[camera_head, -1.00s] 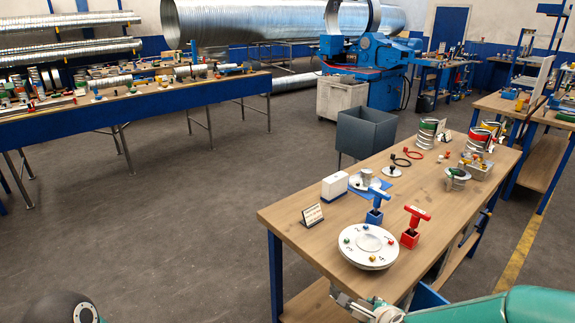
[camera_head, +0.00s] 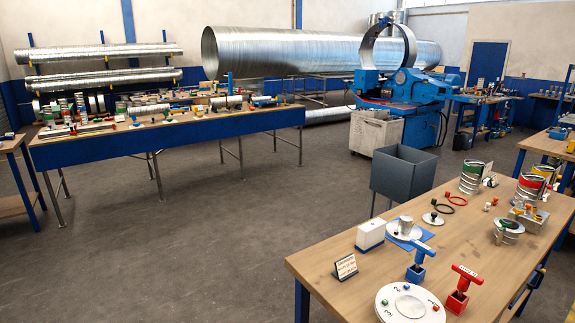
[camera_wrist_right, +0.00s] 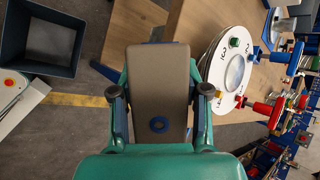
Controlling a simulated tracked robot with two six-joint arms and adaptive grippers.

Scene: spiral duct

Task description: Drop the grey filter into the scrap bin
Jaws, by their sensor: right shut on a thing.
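The grey filter (camera_wrist_right: 158,80) is a flat, grey-brown block with a blue ring near its lower end, in the right wrist view. My right gripper (camera_wrist_right: 160,92) is shut on it, with one finger on each long side. A dark grey open-topped bin, which looks like the scrap bin (camera_head: 402,172), stands on the floor behind the near workbench in the head view. An open dark bin (camera_wrist_right: 72,42) also shows at the upper left of the right wrist view, apart from the filter. Neither gripper shows in the head view. My left gripper is in neither view.
The near workbench (camera_head: 335,255) carries a round white dial plate (camera_head: 408,303), blue (camera_head: 420,262) and red (camera_head: 462,288) T-handles, a white box (camera_head: 370,234) and several cans. A long blue bench (camera_head: 180,140) stands at the back left. The floor between (camera_head: 200,225) is clear.

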